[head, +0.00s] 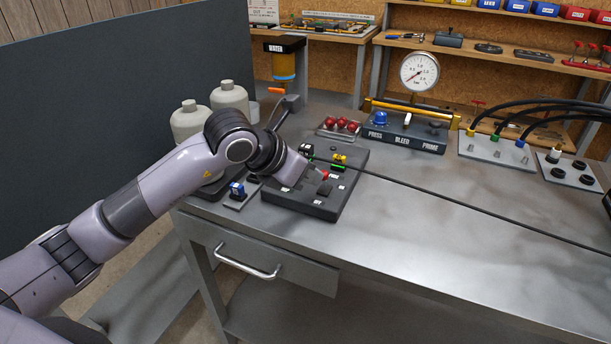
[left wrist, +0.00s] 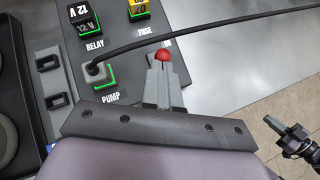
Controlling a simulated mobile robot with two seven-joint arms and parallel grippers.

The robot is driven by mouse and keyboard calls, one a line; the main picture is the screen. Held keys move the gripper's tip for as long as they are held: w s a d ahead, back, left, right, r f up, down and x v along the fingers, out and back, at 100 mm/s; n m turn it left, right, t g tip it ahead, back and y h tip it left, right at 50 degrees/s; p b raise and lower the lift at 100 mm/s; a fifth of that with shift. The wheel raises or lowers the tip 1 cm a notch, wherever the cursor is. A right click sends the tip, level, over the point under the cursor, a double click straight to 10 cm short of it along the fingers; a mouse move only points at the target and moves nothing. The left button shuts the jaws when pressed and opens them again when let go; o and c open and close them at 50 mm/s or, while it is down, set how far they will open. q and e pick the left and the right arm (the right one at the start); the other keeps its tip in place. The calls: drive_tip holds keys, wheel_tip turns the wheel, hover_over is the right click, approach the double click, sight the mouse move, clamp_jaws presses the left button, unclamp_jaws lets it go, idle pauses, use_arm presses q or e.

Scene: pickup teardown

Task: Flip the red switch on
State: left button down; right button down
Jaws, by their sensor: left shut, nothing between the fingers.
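The red switch (head: 324,174) is a small lever with a round red tip on the dark panel (head: 325,208) on the bench. Its red tip also shows in the left wrist view (left wrist: 162,54), right at the ends of my fingers. My left gripper (head: 314,173) is over the panel, shut, with nothing held. In the left wrist view its fingers (left wrist: 162,66) point at the red tip and seem to touch it or nearly so. The switch's base and most of its label are hidden by the fingers, so I cannot tell its position.
A yellow fuse (head: 339,158) and a black relay (head: 305,150) sit on the panel's far part. A black cable (head: 450,188) runs from the panel across the bench. Pale bottles (head: 230,98) stand left of the panel. The bench's right front (head: 460,255) is clear apart from the cable.

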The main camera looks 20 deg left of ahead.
use_arm(q)
drive_tip(key=shift+w+r+g, duration=0.4)
drive_tip(key=shift+w+f, duration=0.15)
drive_tip(key=shift+w, duration=0.05)
drive_tip(key=shift+w+b, duration=0.6)
drive_tip(key=shift+w, duration=0.1)
drive_tip(key=shift+w+r, duration=0.1)
drive_tip(key=shift+r, duration=0.2)
drive_tip(key=shift+r+p, duration=0.5)
drive_tip(key=shift+r, duration=0.3)
